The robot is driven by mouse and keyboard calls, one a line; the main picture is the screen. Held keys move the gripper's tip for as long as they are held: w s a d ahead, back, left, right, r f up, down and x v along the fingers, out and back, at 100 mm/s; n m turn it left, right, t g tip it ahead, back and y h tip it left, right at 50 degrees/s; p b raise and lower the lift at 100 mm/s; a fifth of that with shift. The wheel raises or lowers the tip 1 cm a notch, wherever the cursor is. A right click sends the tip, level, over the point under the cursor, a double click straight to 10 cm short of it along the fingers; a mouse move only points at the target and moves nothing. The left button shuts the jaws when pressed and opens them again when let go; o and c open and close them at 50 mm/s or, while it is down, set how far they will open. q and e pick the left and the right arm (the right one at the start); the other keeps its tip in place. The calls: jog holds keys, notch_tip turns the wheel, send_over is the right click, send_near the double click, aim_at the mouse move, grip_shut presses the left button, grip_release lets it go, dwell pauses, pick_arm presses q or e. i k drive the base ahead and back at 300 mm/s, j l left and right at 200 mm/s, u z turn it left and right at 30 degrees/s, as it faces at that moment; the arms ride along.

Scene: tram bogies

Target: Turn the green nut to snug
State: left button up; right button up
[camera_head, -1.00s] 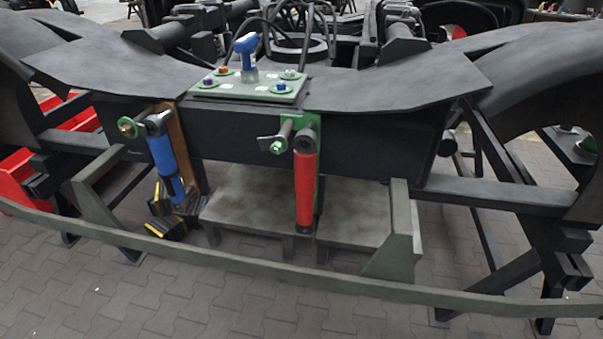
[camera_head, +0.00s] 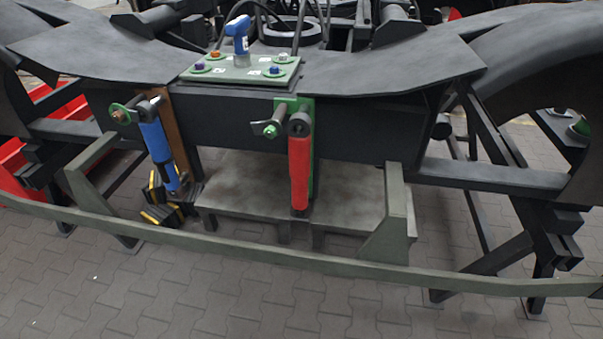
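A small green nut (camera_head: 270,131) sits at the near end of a grey pin beside the top of the red damper (camera_head: 299,172). A dark flat tab (camera_head: 258,126) sticks out to the left of the nut. A second pin end at the left, brownish on a green ring (camera_head: 119,114), is beside the top of the blue damper (camera_head: 157,143). A blue-handled tool (camera_head: 240,37) stands upright on the grey-green plate (camera_head: 240,74) on top of the frame. How tight the green nut is cannot be seen. Neither gripper shows.
Orange, purple, white and blue bolt heads sit on the plate. A long grey-green rail (camera_head: 300,260) crosses in front of the bogie, with an upright bracket (camera_head: 392,220) at its right. Black-and-yellow blocks (camera_head: 167,210) lie below the blue damper. The paved floor in front is clear.

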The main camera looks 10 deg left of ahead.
aim_at(273, 128)
jog(key=k+l+u, duration=0.1)
jog(key=l+u, duration=0.85)
jog(key=l, duration=0.5)
